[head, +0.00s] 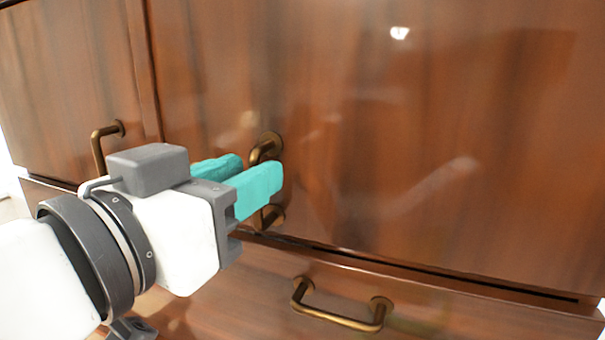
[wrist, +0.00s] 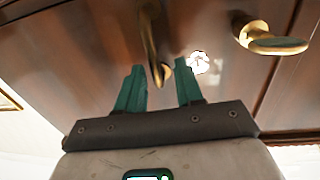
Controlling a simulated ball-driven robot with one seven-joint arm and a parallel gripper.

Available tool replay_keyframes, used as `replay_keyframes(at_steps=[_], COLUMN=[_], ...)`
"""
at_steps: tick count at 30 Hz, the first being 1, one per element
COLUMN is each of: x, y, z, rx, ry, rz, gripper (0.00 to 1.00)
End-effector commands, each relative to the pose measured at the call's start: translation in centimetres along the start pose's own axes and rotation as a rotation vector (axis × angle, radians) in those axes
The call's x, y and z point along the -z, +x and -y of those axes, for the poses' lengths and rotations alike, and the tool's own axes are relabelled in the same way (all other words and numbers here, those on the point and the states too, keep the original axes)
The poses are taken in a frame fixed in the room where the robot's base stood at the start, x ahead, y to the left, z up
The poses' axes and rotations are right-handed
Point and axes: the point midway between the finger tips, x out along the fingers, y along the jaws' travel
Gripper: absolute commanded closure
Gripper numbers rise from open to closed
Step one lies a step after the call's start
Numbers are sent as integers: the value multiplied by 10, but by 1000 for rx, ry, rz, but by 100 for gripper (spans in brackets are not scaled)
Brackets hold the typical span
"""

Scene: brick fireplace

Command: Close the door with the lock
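A large brown wooden cabinet door (head: 430,140) fills the right of the head view. Its brass bar handle (head: 266,146) is partly hidden behind my gripper's fingers. My gripper (head: 258,169) is at this handle, its two teal fingers apart. In the wrist view, the handle (wrist: 150,40) hangs ahead of the open fingers, its lower end showing between them; I cannot tell whether they touch it. The door looks near flush with the front, but I cannot tell if it is fully shut. I cannot make out a lock or keyhole.
A second wooden door (head: 70,70) with a brass handle (head: 103,145) is at the left. Below the large door is a drawer front (head: 440,320) with a brass handle (head: 340,318). A dark gap runs above the drawer.

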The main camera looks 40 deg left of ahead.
Motion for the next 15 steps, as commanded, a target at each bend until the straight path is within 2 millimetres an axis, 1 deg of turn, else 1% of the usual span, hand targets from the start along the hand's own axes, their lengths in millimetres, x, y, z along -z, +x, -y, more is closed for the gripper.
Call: replay_keyframes(at_steps=[9,12,15], x=[-2,-2,-2], y=[-58,-75,-88], z=[1,1,1], rx=[3,4,2], ry=[3,4,1], rz=[-1,-1,0], gripper=[64,64,64])
